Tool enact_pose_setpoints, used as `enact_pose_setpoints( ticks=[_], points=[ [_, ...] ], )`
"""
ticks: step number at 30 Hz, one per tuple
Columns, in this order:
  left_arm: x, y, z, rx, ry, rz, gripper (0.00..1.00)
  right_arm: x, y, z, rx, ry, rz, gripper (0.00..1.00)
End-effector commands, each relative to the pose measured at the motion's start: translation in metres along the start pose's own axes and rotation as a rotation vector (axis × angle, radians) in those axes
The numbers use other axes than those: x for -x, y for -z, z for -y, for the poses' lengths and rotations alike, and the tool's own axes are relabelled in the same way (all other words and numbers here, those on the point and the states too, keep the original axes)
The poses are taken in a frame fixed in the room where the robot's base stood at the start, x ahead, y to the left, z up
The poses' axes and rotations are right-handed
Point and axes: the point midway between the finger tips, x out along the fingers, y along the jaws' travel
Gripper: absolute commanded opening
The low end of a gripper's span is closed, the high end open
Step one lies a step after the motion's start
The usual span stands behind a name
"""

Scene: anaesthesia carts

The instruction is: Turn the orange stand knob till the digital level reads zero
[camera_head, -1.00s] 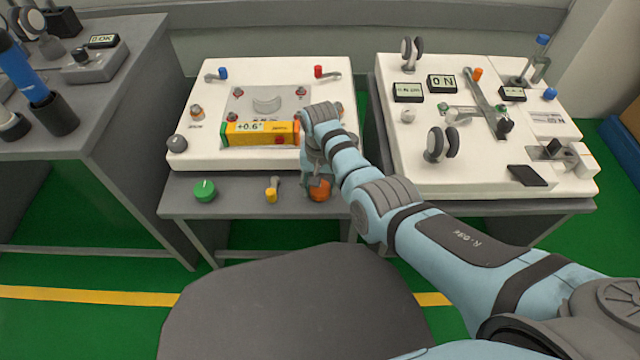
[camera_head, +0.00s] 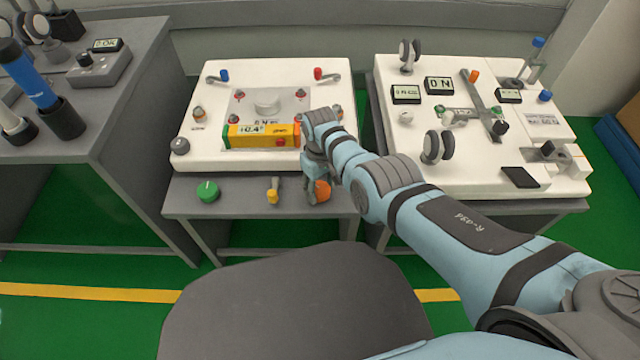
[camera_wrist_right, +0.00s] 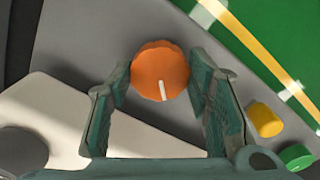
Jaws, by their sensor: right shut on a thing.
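The orange stand knob (camera_head: 322,191) sits on the grey table edge in front of the left white board. In the right wrist view the orange knob (camera_wrist_right: 160,72) is round and scalloped, with a white mark pointing toward the bottom of the picture. My right gripper (camera_head: 316,192) reaches down over it, with one finger on each side, shut on the knob. It also shows in the right wrist view (camera_wrist_right: 160,80). The yellow digital level (camera_head: 262,135) lies on the stand plate, its display reading about +0.4°. My left gripper is not in view.
A green knob (camera_head: 208,191) and a yellow knob (camera_head: 272,193) stand left of the orange one on the same edge. The right white board (camera_head: 470,165) carries displays, a lever and wheels. A grey side table (camera_head: 110,110) stands at the left.

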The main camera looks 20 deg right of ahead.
Motion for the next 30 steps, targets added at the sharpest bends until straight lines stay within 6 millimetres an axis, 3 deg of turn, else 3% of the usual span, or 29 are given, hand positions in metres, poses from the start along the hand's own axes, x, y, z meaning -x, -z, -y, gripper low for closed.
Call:
enact_pose_setpoints(
  ticks=[12, 29, 30],
  points=[
    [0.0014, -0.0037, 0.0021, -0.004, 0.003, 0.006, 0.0, 0.0001, 0.0003, -0.0004, 0.214, 0.0, -0.001, 0.18],
    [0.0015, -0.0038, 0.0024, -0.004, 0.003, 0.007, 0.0, 0.0, 0.0005, -0.0003, 0.246, 0.0, -0.002, 0.18],
    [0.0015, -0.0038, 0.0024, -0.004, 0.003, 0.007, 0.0, 0.0, 0.0006, -0.0003, 0.246, 0.0, -0.002, 0.5]
  ],
)
